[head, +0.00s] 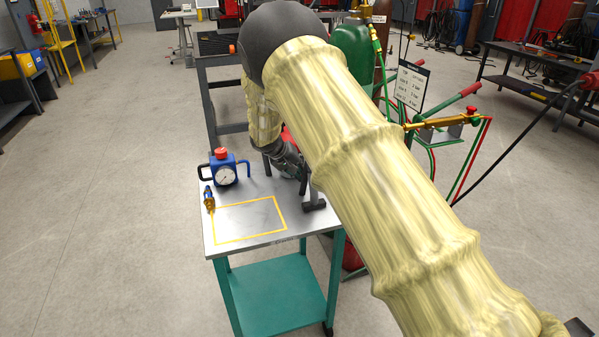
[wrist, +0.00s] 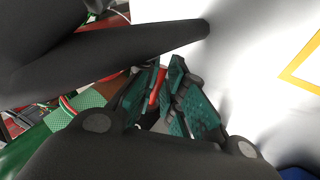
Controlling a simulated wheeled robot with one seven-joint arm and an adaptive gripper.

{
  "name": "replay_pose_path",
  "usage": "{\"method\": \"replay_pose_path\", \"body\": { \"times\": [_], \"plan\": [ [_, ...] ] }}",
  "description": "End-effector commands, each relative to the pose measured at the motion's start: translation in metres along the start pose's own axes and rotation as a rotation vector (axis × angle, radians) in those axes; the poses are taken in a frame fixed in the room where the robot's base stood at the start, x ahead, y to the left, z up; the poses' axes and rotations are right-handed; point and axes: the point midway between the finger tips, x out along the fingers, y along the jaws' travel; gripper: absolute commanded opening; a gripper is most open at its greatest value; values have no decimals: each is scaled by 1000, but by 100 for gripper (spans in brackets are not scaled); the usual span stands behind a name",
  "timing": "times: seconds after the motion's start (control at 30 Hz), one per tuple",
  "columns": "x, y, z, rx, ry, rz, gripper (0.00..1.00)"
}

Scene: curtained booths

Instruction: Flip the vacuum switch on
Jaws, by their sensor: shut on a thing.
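My gripper (head: 296,168) is low over the right back of the small steel-topped cart (head: 230,236), mostly behind my arm in the head view. In the wrist view my gripper (wrist: 166,72) has its teal-padded fingers close together on a narrow red part (wrist: 155,90). The red part looks like a switch or lever, but most of it is hidden, and its on or off position cannot be told. A dark device with a T-shaped end (head: 314,196) stands beside my gripper on the cart. A thick dark bar (wrist: 150,42) crosses the wrist view close to the fingers.
A blue gauge unit with a red cap (head: 224,170) and a small blue-and-brass fitting (head: 209,199) stand at the cart's left. A yellow outlined rectangle (head: 250,238) on the top is empty. A green gas cylinder (head: 352,50) and hose-laden trolley stand behind and right.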

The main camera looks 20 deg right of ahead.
Motion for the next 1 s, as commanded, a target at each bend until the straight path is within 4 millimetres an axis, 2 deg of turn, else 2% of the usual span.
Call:
{"method": "replay_pose_path", "body": {
  "times": [0.27,1.0],
  "plan": [
    [-7,4,-4,-50,-78,4,0],
    [-17,10,-16,-303,-458,37,0]
  ]
}}
